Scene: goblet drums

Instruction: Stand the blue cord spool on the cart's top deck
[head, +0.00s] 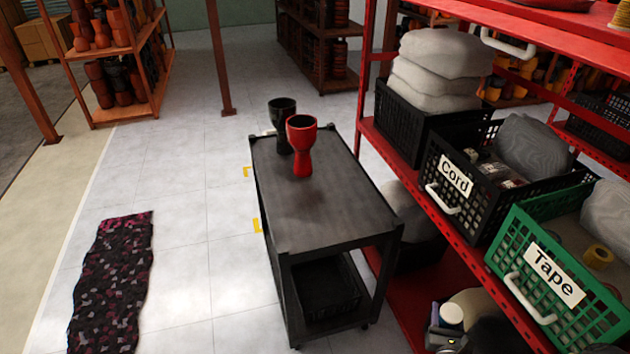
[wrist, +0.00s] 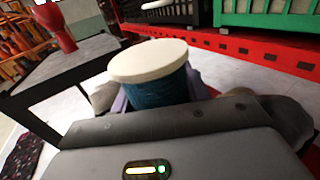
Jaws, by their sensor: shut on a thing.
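The blue cord spool (wrist: 155,92) shows in the wrist view, with a wide white top flange and dark blue cord below. My gripper (wrist: 160,100) is shut on it, with a finger at either side. The spool looks upright, slightly tilted in this view; its lower end is hidden behind my gripper body. In the head view its white top (head: 451,314) shows low at the right, beside the red shelf and apart from the cart. The black cart's top deck (head: 335,207) is left of and beyond my gripper; it also shows in the wrist view (wrist: 62,76).
A red goblet drum (head: 301,148) and a black one (head: 281,124) stand at the deck's far end; its near half is clear. The red shelf holds a black Cord crate (head: 465,205) and green Tape crate (head: 560,282). A patterned rug (head: 112,280) lies left.

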